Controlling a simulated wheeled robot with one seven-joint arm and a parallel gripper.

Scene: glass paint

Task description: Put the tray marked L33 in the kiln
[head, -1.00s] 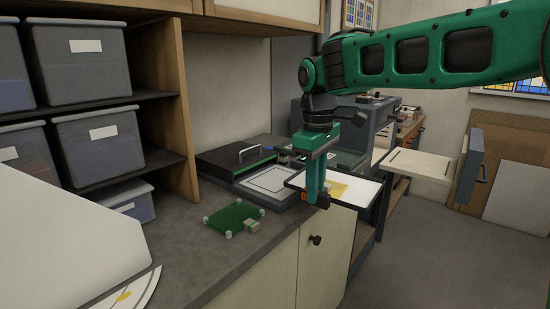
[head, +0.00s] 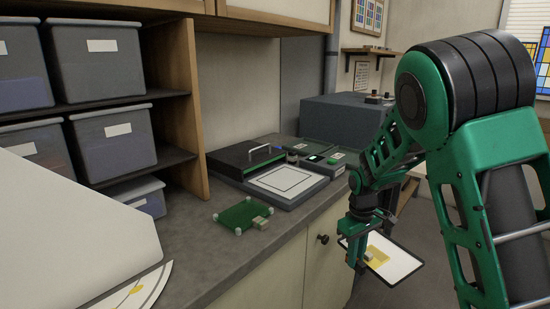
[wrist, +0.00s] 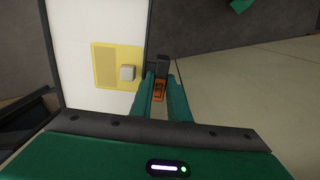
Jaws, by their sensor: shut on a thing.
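My gripper (head: 357,264) is shut on the dark handle of a white tray (head: 400,266) with a dark rim, held out in front of the counter's cupboard. In the wrist view an orange tag (wrist: 159,91) between my fingers appears to read L33. The tray (wrist: 85,35) carries a yellow rectangular piece (wrist: 105,66) with a small pale block (wrist: 127,73) on it. The grey box at the back of the counter, which looks like the kiln (head: 340,118), is partly behind my arm; its front and door are hidden now.
A black-lidded case (head: 240,160) and a white framed panel (head: 287,182) lie on the counter (head: 215,265). A green board (head: 243,214) with pale corner posts lies nearer. Shelves with grey bins (head: 115,140) stand left. Floor shows at right.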

